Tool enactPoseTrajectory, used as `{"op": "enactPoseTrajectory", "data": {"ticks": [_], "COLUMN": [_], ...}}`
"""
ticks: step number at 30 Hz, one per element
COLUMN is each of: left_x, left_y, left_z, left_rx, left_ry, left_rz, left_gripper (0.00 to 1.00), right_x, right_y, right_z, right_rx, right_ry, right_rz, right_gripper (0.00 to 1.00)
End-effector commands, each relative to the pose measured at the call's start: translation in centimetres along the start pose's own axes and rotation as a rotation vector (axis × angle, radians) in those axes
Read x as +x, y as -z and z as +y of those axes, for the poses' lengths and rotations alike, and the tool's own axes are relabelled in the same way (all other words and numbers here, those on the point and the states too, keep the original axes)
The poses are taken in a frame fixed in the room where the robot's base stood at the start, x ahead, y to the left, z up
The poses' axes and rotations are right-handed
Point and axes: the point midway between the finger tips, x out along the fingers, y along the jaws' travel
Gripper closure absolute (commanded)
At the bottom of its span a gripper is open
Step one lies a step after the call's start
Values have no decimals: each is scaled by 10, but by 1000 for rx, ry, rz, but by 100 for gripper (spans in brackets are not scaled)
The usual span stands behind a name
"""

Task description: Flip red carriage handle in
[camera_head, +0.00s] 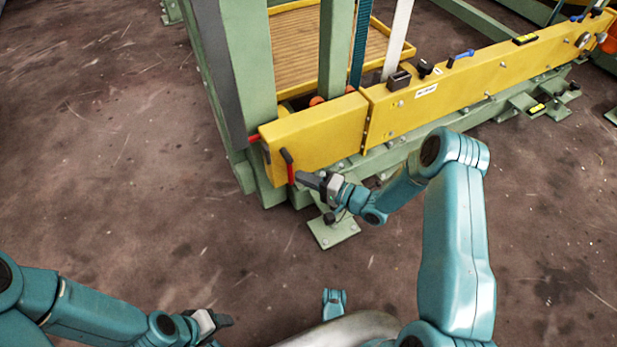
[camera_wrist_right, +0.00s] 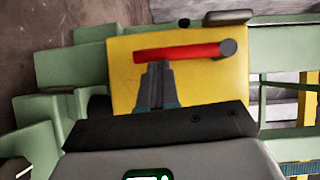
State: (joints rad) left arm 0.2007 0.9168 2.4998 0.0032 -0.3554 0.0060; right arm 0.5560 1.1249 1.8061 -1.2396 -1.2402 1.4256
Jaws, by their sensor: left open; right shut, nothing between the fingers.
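The red carriage handle (camera_head: 290,169) is on the end face of the yellow beam (camera_head: 320,134). In the right wrist view, the red handle (camera_wrist_right: 182,53) lies across the yellow end plate (camera_wrist_right: 203,80), with a dark round pivot at its right end. My right gripper (camera_head: 301,177) is shut and empty, its tips just at the handle; I cannot tell whether they touch it. My left gripper (camera_head: 228,320) is open and empty, low at the left, far from the handle.
A second red part (camera_head: 254,138) sticks out left of the beam's end. Green posts (camera_head: 247,70) rise behind it, and a green foot plate (camera_head: 333,230) stands on the floor below. The brown floor (camera_head: 110,150) at left is clear.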

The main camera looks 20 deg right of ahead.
Motion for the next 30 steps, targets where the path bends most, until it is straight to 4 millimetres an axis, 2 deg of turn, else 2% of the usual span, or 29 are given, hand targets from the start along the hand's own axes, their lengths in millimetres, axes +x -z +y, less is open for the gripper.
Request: {"op": "enactPoseTrajectory", "data": {"ticks": [30], "left_x": [3], "left_y": [1], "left_z": [-2], "left_rx": [-2], "left_ry": [0], "left_rz": [2], "left_gripper": [42], "right_x": [4], "right_y": [-5], "right_z": [2], "right_rx": [-2], "right_ry": [-4], "right_rz": [-4], "right_gripper": [100]}}
